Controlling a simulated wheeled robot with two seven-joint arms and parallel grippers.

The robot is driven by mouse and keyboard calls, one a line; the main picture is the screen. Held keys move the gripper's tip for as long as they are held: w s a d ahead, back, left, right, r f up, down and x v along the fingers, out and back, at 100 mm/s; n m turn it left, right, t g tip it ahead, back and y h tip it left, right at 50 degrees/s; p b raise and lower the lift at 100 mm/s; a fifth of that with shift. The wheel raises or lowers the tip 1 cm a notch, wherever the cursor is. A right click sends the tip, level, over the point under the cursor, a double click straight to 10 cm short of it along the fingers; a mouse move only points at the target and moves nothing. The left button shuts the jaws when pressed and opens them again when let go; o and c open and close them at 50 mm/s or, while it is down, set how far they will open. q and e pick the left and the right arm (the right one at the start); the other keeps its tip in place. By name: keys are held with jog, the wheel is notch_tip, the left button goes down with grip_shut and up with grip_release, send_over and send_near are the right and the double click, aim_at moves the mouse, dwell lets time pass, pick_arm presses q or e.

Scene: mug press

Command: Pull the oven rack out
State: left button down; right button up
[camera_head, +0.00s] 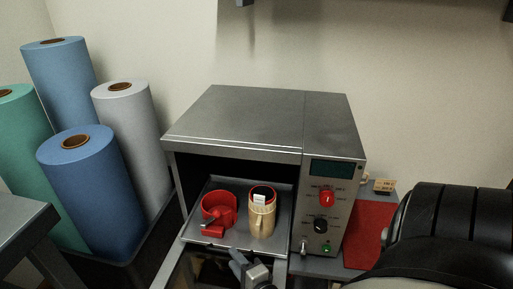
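The oven (258,118) is a grey metal box with its front open. Its oven rack (204,237) is a grey tray sitting partly in the opening, with its front edge toward me. On the rack are a red ring-shaped holder (219,207) with a dark lever and, to its right, a beige mug (262,219) with a red inside and a white label. My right gripper (240,261) is at the rack's front edge, below the mug. I cannot tell if it touches the rack or whether its fingers are shut. My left gripper is not in view.
The control panel (324,215) with a red knob and a black knob is right of the opening. Large rolls, including a blue one (82,190), stand left in a dark bin. A red mat (366,234) lies right of the oven. A grey table corner (22,222) is at left.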

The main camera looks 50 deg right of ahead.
jog(key=p+v, duration=0.3)
jog(key=v, duration=0.7)
jog(key=shift+s+a+r, duration=0.1)
jog(key=shift+s+a, duration=0.05)
jog(key=shift+s, duration=0.15)
jog(key=shift+s+a, duration=0.1)
jog(key=shift+s, duration=0.3)
